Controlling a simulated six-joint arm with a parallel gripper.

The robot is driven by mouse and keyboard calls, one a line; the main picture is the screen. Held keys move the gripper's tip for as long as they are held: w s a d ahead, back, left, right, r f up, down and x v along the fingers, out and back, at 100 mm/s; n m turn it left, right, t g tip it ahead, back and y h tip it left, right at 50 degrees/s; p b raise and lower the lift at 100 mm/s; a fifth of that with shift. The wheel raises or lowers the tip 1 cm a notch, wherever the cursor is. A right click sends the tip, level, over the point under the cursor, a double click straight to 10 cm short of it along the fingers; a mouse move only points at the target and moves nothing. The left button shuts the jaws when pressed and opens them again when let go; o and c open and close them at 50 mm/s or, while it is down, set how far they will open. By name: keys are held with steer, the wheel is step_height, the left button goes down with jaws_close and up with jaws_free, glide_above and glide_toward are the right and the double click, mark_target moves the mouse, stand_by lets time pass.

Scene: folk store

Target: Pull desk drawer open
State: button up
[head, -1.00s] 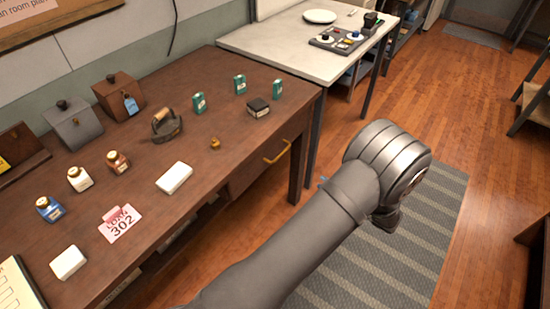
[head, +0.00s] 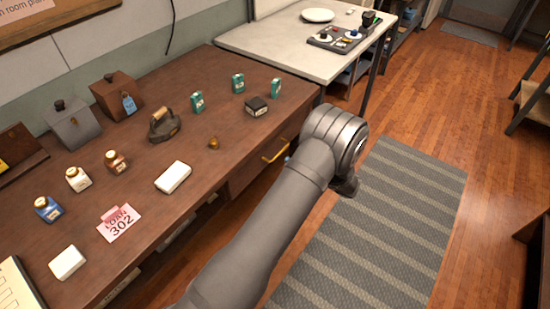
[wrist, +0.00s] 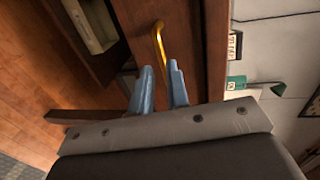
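The brown desk (head: 215,130) has a drawer (head: 240,178) in its front, closed flush as far as I can see. Its yellow bar handle (head: 275,152) is in the head view. In the wrist view the handle (wrist: 161,45) stands out from the drawer front (wrist: 190,35), just beyond my fingertips. My gripper (wrist: 160,67) has two blue fingers, apart with an empty gap roughly in line with the handle. They do not appear to touch it. In the head view my wrist hides most of the gripper; only a bit of blue shows beside the handle.
On the desk top are a black box (head: 256,107), green tins (head: 197,102), an iron (head: 164,126), a white block (head: 173,177) and bottles. A white table (head: 270,37) stands behind. The floor over the striped mat (head: 390,220) is clear.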

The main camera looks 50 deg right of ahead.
mark_target(276, 158)
steer(key=x, duration=0.8)
steer(key=shift+c, duration=0.4)
jaws_close()
steer(key=shift+s, duration=0.1)
steer(key=f+v, duration=0.2)
steer(key=v, duration=1.1)
steer(key=s+f+v, duration=0.1)
steer(key=f+v, duration=0.2)
steer(key=v, duration=1)
steer(key=shift+f, duration=0.15)
steer(key=shift+o, duration=0.4)
jaws_free()
